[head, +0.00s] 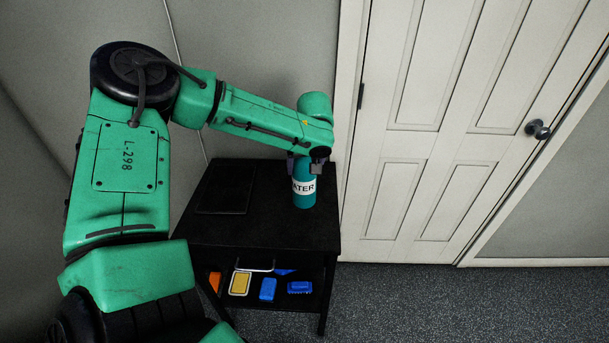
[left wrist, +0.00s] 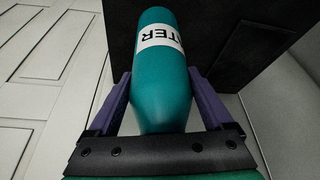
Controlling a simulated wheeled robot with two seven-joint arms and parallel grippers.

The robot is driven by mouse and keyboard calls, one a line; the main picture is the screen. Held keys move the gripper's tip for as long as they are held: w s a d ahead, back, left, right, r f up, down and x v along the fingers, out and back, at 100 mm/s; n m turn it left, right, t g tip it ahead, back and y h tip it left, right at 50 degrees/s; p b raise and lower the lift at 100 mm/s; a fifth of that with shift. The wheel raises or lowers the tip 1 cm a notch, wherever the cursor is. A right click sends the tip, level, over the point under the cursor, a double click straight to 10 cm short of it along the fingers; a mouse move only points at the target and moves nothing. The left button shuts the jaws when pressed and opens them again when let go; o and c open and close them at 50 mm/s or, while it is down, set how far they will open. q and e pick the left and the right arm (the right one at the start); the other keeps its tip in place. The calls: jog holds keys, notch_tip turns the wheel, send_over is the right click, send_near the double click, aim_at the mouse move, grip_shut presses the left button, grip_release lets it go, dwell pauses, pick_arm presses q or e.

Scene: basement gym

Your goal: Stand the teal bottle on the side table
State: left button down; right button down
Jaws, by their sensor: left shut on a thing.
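The teal bottle (head: 304,192) has a white label with dark letters and is upright at the right part of the black side table's top (head: 255,222). My left gripper (head: 304,164) is shut on the upper part of the bottle from above. In the left wrist view the bottle (left wrist: 162,85) lies between the two purple fingers of my gripper (left wrist: 160,100), and the dark tabletop (left wrist: 225,45) shows behind it. Whether the bottle's base touches the tabletop I cannot tell for sure. My right gripper is not in view.
A flat dark panel or book (head: 225,188) lies on the table's left part. The lower shelf holds a yellow item (head: 240,283), blue items (head: 268,289) and an orange item (head: 215,281). A white door (head: 430,120) stands to the right; a grey wall is behind.

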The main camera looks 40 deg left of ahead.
aim_at(304, 184)
pick_arm(q)
notch_tip(304, 184, down, 4)
jog(key=shift+f, duration=0.2)
jog(key=shift+f, duration=0.1)
grip_release()
